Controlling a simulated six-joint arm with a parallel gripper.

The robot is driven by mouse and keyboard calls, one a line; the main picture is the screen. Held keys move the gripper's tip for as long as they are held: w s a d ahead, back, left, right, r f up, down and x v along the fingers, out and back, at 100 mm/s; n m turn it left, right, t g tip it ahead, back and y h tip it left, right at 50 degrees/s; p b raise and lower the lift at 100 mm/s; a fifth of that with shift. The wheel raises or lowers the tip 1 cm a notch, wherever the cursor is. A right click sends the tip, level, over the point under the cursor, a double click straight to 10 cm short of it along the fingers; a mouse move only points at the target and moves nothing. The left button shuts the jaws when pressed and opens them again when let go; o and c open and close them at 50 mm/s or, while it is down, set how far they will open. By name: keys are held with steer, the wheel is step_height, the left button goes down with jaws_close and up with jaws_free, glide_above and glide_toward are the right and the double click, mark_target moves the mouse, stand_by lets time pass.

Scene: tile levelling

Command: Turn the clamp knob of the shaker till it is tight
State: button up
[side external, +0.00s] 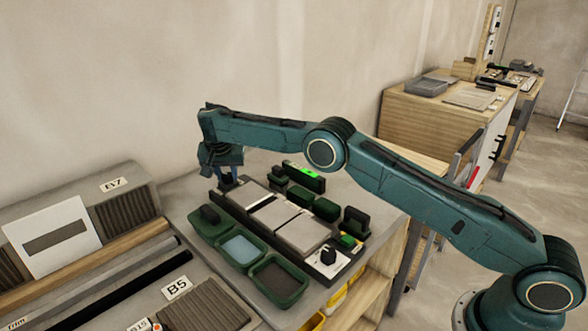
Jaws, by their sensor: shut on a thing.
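My gripper (228,182) points down at the far left end of a dark flat device with light grey tiles (303,234), which looks like the shaker. Its jaws are shut on a small part there, which I take to be the clamp knob. The jaws and wrist mostly hide this part, so its shape and turn angle cannot be made out. A separate black knob (328,255) stands on a white plate at the near right end of the device, apart from my gripper.
Green trays (238,250) lie along the device's near left side, one with blue content. Dark green blocks (326,209) and a unit with a lit green display (304,174) stand behind it. Grey stock and a wooden strip (100,262) fill the left. Another bench (440,112) stands at the back right.

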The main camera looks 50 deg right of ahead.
steer(key=shift+m, duration=0.3)
stand_by(0.5)
steer(key=o, duration=1)
steer(key=shift+s+a+r, duration=0.15)
steer(key=shift+a+r, duration=0.1)
steer(key=shift+r, duration=0.4)
steer(key=shift+s+a, duration=0.1)
steer(key=shift+s, duration=0.05)
steer(key=shift+s+a, duration=4.1)
steer(key=shift+a, duration=0.05)
steer(key=shift+f, duration=0.1)
